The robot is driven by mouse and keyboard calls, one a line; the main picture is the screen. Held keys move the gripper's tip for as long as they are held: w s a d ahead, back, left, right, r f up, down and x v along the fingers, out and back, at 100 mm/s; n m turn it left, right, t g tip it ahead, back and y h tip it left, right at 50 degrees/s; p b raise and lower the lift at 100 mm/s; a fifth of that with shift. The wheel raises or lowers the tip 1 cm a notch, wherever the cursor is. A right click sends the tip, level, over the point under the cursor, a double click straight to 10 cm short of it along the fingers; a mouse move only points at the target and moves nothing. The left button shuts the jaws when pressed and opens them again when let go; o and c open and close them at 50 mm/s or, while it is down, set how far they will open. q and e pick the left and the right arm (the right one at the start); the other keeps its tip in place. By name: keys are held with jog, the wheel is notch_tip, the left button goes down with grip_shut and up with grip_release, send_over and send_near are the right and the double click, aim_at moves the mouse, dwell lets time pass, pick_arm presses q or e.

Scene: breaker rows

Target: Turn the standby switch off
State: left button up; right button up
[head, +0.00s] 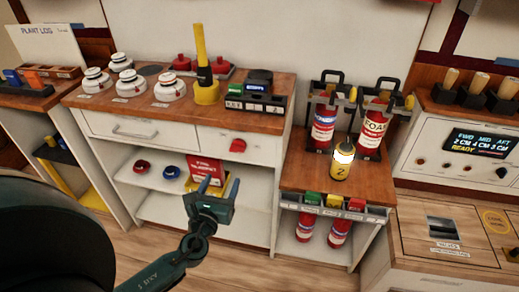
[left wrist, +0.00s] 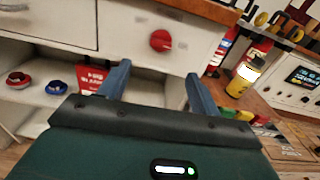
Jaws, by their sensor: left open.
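No label that I can read says standby, so I cannot tell for certain which control is the standby switch. A red knob (head: 238,145) sits on the white front panel of the middle cabinet, right of a drawer; it also shows in the left wrist view (left wrist: 160,41). My left gripper (head: 219,186) is open and empty, in front of the cabinet and lower in the picture than the red knob. In the left wrist view its two fingers (left wrist: 158,72) point toward the cabinet, with the knob above and between them, apart from both. My right gripper is not in view.
The middle cabinet's shelf holds a red cap (head: 142,166), a blue cap (head: 170,172) and a red sign (head: 205,170). Fire extinguishers (head: 324,128) and a yellow lantern (head: 342,160) stand to the right. A console with a display (head: 478,141) and small knobs is farther right.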

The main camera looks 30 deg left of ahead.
aim_at(236, 151)
pick_arm(q)
jog(key=shift+m, duration=0.3)
jog(key=x, duration=1.2)
jog(key=shift+w+d+r, duration=0.15)
jog(key=shift+w, duration=0.6)
jog(key=c, duration=1)
jog(key=shift+o, duration=0.2)
